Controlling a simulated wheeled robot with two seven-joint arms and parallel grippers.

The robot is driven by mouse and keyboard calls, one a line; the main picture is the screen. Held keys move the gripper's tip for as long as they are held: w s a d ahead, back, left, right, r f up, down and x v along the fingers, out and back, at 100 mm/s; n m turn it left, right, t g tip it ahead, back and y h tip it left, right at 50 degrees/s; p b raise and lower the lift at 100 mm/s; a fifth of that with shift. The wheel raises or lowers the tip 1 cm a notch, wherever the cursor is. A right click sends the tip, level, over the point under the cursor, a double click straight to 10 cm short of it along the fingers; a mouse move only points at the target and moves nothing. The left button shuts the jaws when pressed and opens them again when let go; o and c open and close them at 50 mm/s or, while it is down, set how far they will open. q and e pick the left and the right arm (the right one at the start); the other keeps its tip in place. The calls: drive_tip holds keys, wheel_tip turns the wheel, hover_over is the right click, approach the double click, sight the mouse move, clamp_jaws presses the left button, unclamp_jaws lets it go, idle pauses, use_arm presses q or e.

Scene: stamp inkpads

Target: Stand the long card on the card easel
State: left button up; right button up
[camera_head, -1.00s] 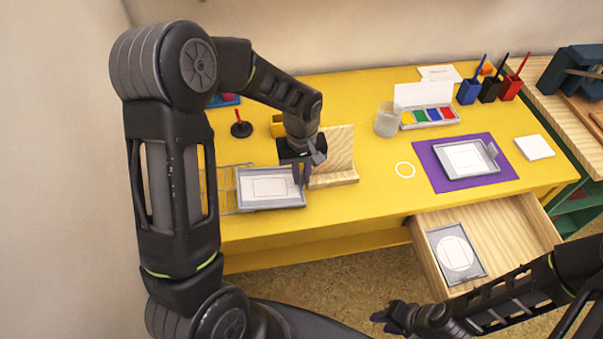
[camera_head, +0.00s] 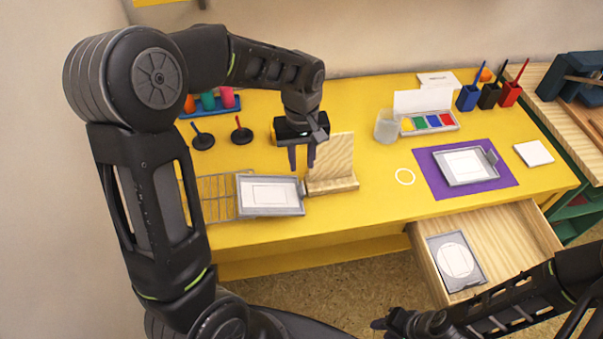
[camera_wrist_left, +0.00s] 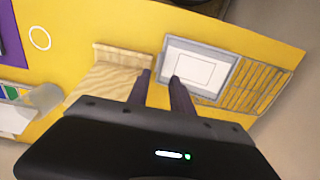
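The wooden card easel (camera_head: 331,160), with an upright back and a front ledge, stands on the yellow table with no card on it. Left of it, a grey tray (camera_head: 242,206) holds a white rectangular card (camera_head: 270,187) with a thin outlined rectangle. I cannot tell for sure which card is the long one. My left gripper (camera_head: 302,165) is above the table behind the tray, left of the easel's back. In the left wrist view its fingers (camera_wrist_left: 160,78) are apart and empty, with the easel (camera_wrist_left: 108,75) and tray (camera_wrist_left: 165,60) beyond. My right gripper (camera_head: 384,324) is at the bottom, partly seen.
A wire rack (camera_head: 217,200) lies left of the tray. A glass jar (camera_head: 387,125) and a paint box (camera_head: 430,122) stand behind. Another tray (camera_head: 466,166) lies on a purple mat (camera_head: 430,173). An open drawer (camera_head: 500,238) holds a tray with a round white piece.

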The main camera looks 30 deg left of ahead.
use_arm(q)
wheel_tip(320, 180, up, 4)
drive_tip(key=shift+r, duration=0.15)
idle(0.9)
